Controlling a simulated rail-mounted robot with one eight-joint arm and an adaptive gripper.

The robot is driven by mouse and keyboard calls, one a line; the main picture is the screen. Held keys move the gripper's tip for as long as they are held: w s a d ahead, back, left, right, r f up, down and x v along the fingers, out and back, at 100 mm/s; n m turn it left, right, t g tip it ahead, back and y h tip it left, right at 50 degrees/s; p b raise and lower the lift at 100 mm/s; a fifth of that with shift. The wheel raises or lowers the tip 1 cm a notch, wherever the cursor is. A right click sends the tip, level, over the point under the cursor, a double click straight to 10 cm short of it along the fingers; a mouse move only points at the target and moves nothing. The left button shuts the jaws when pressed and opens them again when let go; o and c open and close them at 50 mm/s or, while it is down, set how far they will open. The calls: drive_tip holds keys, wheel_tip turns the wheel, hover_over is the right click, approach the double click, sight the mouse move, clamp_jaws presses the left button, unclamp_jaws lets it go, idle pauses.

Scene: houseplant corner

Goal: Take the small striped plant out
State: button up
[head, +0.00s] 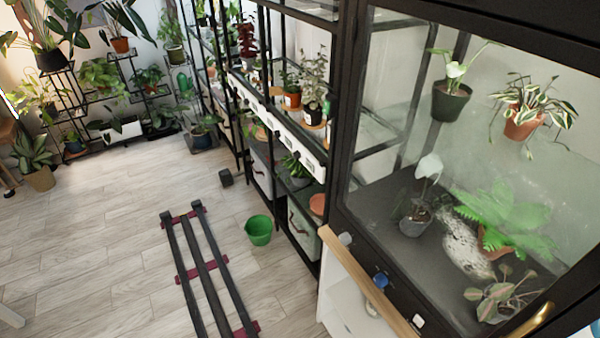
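A black-framed glass cabinet (347,120) fills the right side of the head view, and its glass front appears shut. Two plants inside have striped leaves. One, with white-edged narrow leaves, is in a terracotta pot (522,124) at the upper right. I cannot tell for sure which is the small striped plant. A curved brass handle (531,321) shows at the lower right edge. My gripper is not in view.
Inside the cabinet are a fern (507,218), a pale piece of wood (463,246), a grey-potted plant (415,219) and a dark-potted plant (451,103). A wooden bar (366,281) crosses in front. A green bucket (259,231) stands on the floor, mostly clear at left.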

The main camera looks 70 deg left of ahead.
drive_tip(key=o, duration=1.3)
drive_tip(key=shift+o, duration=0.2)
